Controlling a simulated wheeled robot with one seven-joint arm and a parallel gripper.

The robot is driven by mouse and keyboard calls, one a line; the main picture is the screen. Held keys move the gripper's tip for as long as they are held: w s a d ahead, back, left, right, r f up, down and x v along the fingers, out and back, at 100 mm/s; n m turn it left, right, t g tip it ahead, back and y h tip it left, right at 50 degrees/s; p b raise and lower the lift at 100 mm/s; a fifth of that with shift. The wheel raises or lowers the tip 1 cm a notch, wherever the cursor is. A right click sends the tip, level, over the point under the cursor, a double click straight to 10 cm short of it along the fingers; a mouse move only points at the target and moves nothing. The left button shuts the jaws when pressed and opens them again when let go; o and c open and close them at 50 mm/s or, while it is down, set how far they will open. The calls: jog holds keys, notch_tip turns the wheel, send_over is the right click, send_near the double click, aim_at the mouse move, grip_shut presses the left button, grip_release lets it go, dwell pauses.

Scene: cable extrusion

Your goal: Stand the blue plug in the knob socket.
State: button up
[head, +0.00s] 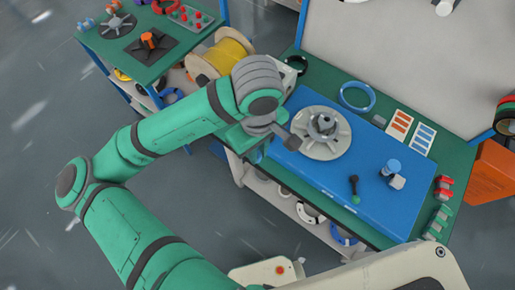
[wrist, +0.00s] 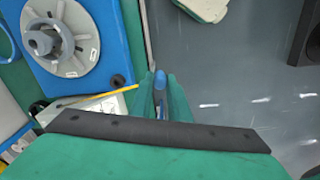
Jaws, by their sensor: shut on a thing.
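My gripper (wrist: 163,100) is shut on the blue plug (wrist: 160,86), whose rounded end shows between the green fingers in the wrist view. The plug appears to be just off the blue mat's edge, with grey floor beyond. In the head view my arm largely hides the gripper and the plug. A small black round knob-like piece (wrist: 118,80) lies near the mat's corner, left of my fingers; I cannot tell for sure whether it is the knob socket. The blue mat (head: 305,178) bears a grey disc (head: 325,150) with a raised dark hub.
On the mat stand a blue cylinder (head: 391,166), a pale block (head: 397,182) and a black-and-green knobbed piece (head: 354,188). A blue ring (head: 357,97), cards (head: 400,124) and red clamps (head: 443,187) lie on the green table. A yellow spool (head: 228,52) is behind my arm.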

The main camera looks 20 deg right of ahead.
jog(key=w+d, duration=0.4)
jog(key=d, duration=0.8)
jog(key=w+d, duration=0.5)
jog(key=d, duration=0.8)
jog(key=shift+f, duration=0.15)
dwell(0.8)
jog(key=shift+f, duration=0.15)
dwell(0.3)
jog(key=shift+f, duration=1.85)
jog(key=shift+f, duration=0.4)
jog(key=o, duration=0.9)
notch_tip(320, 180, up, 8)
dwell(0.5)
